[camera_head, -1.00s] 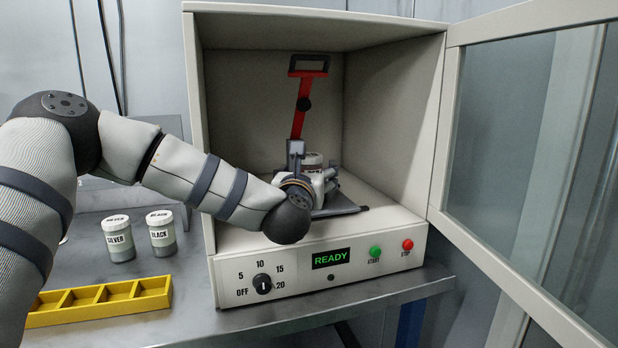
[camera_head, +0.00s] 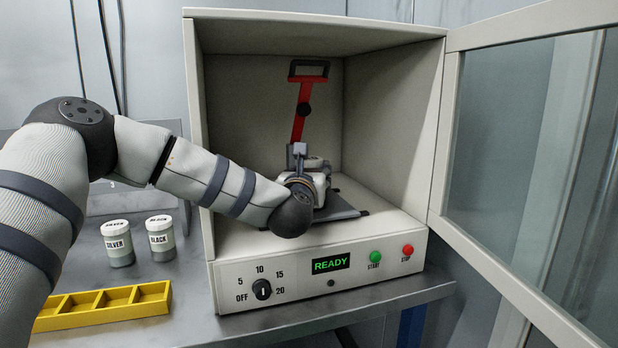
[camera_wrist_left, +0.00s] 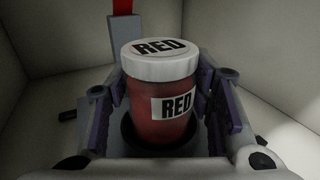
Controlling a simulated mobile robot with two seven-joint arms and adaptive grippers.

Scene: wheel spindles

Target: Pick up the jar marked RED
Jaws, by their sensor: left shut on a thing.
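The jar marked RED (camera_wrist_left: 163,108) shows large in the left wrist view. It has a white lid and a dark red body with white labels reading RED. It stands upright between the two fingers of my left gripper (camera_wrist_left: 163,112), which is shut on it. In the head view my left gripper (camera_head: 312,186) is inside the open cabinet, and my wrist hides most of the jar; only part of its lid (camera_head: 314,161) shows. A dark round holder (camera_wrist_left: 130,140) surrounds the jar's lower end. My right gripper is not in view.
The cabinet (camera_head: 228,240) has its glass door (camera_head: 540,150) swung open to the right. A red clamp lever (camera_head: 302,105) rises behind the jar. SILVER (camera_head: 118,243) and BLACK (camera_head: 161,238) jars and a yellow compartment tray (camera_head: 100,308) stand on the bench at left.

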